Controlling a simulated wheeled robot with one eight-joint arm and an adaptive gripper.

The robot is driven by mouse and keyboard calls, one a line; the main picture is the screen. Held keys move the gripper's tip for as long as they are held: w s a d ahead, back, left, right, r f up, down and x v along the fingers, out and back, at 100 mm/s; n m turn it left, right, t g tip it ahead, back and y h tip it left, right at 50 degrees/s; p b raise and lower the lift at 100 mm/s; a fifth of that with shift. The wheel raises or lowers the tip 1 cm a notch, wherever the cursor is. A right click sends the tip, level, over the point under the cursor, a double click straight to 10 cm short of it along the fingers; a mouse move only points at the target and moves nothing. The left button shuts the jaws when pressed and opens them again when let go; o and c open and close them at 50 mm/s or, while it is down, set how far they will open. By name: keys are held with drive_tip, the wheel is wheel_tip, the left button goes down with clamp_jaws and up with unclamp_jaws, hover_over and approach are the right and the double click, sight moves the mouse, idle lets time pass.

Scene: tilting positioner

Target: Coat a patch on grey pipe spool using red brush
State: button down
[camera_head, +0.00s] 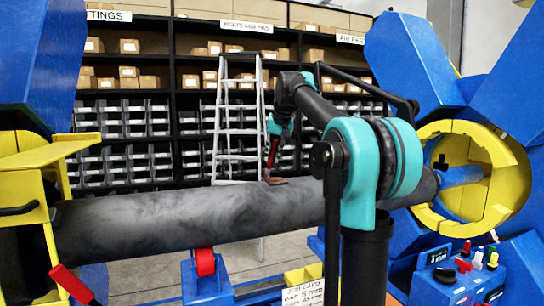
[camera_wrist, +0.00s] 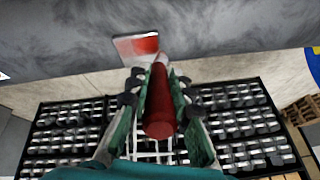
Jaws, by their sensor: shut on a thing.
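The grey pipe spool (camera_head: 190,217) lies level across the head view, between the yellow fixture at left and the blue-yellow ring at right. My gripper (camera_head: 277,126) is above the pipe's top and shut on the red brush (camera_head: 272,155), which points down. In the wrist view, my gripper's fingers (camera_wrist: 160,82) clasp the brush's dark red handle (camera_wrist: 158,105). The brush tip meets or is very near a small patch (camera_wrist: 138,46) on the pipe (camera_wrist: 60,40). The patch looks part red, part pale; it shows reddish in the head view (camera_head: 275,181). Exact contact is unclear.
A red roller (camera_head: 205,262) on a blue stand supports the pipe. A yellow ring clamp (camera_head: 470,180) holds the right end. A blue box (camera_head: 455,283) with several coloured caps and a job card (camera_head: 303,294) are in front. A ladder (camera_head: 238,120) and shelves stand behind.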

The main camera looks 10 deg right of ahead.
drive_tip(key=w+d, duration=0.1)
drive_tip(key=d, duration=0.6)
drive_tip(key=shift+w, duration=0.2)
idle(0.4)
drive_tip(key=shift+r, duration=0.2)
drive_tip(key=shift+r, duration=3)
drive_tip(key=shift+r, duration=1.4)
